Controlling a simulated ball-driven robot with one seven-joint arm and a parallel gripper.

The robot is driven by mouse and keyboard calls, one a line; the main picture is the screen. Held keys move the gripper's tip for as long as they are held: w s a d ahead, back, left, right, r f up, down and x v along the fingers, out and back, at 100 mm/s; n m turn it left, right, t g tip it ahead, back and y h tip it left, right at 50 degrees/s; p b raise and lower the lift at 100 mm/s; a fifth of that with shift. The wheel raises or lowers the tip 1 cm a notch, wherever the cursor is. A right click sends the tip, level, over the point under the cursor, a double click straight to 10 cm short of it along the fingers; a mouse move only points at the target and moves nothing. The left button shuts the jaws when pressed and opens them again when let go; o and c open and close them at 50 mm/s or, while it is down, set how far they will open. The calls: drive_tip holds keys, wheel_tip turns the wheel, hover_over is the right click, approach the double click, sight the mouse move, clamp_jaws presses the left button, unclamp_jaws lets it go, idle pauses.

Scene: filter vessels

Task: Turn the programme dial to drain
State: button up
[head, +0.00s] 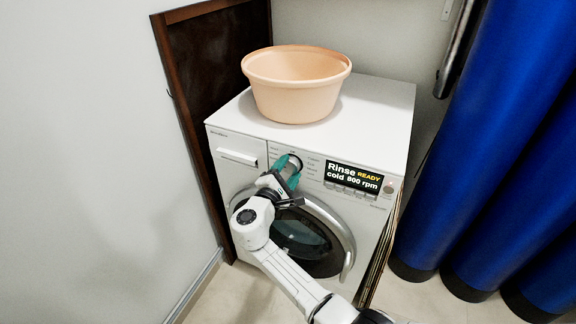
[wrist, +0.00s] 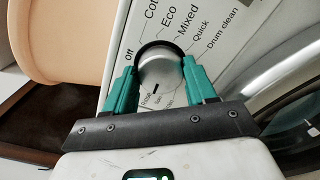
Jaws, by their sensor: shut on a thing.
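The programme dial (wrist: 160,70) is a round silver knob on the front panel of the white washing machine (head: 376,115). In the head view the dial (head: 294,161) is partly hidden by my gripper (head: 287,172). In the wrist view the teal fingers of my gripper (wrist: 160,78) are shut on the dial, one at each side. A dark mark on the dial's lower part faces small labels that are hard to read, one seemingly Rinse. Off, Eco, Mixed, Quick and Drum clean show around it. The display (head: 354,179) reads "Rinse READY, cold 800 rpm".
A peach basin (head: 296,95) stands on top of the machine. The round door (head: 310,240) is below the dial, behind my arm.

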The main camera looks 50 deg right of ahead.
drive_tip(key=n+p, duration=0.4)
drive_tip(key=n, duration=0.2)
drive_tip(key=shift+w+r, duration=0.15)
drive_tip(key=shift+a+n+p, duration=0.1)
drive_tip(key=shift+n+p, duration=1.3)
drive_tip(key=shift+n, duration=1.1)
drive_tip(key=o, duration=1)
drive_tip(key=shift+o, duration=0.2)
drive_tip(key=v, duration=1)
drive_tip(key=shift+a, duration=0.35)
